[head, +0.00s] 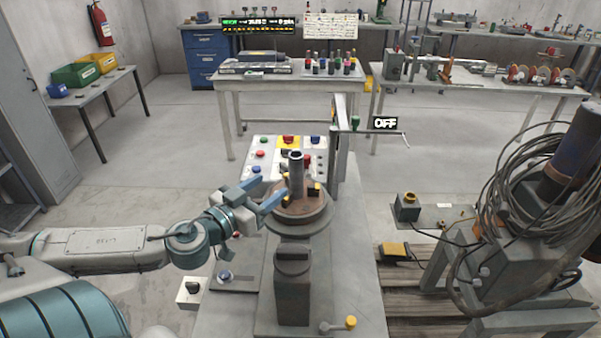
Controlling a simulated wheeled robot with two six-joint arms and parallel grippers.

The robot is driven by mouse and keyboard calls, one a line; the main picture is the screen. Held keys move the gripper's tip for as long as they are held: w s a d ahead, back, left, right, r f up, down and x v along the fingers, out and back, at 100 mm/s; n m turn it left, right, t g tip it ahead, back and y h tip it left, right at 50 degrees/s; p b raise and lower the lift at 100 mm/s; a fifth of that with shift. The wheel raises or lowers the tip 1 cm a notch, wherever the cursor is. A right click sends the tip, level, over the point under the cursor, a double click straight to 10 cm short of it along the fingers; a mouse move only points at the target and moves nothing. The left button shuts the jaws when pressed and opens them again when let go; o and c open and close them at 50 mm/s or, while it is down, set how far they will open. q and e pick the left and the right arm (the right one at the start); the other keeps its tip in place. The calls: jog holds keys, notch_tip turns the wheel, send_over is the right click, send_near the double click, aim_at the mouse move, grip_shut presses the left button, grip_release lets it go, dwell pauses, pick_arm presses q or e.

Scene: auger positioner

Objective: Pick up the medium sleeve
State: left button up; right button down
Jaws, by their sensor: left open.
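A grey upright tube (296,176), which looks like a sleeve, stands in the middle of the round brown turntable (299,209) of the positioner. Yellow-tipped clamp jaws (314,189) sit around its foot. I cannot tell from its size alone whether it is the medium sleeve. My left gripper (266,193) reaches in from the left. Its two blue fingers are apart, with the tips just left of the tube and near the turntable's edge. I see nothing held between them. My right gripper is not in view.
A control panel with coloured buttons (264,142) stands behind the turntable. A display reading OFF (385,123) is to its right. A cable-wrapped machine (530,200) fills the right side. A back table (255,76) holds several small coloured-top cylinders (332,68). Open floor lies to the left.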

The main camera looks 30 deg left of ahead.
aim_at(291, 169)
pick_arm(q)
jog(key=w+b, duration=0.3)
jog(key=shift+d+r+h, duration=0.2)
jog(key=shift+d+h, duration=0.1)
jog(key=shift+w, duration=0.6)
jog(key=shift+w+d, duration=0.15)
jog(key=shift+w, duration=0.55)
jog(key=shift+w+p, duration=0.75)
jog(key=shift+w, duration=1.25)
jog(key=shift+w+f, duration=0.1)
jog(key=shift+w, duration=0.5)
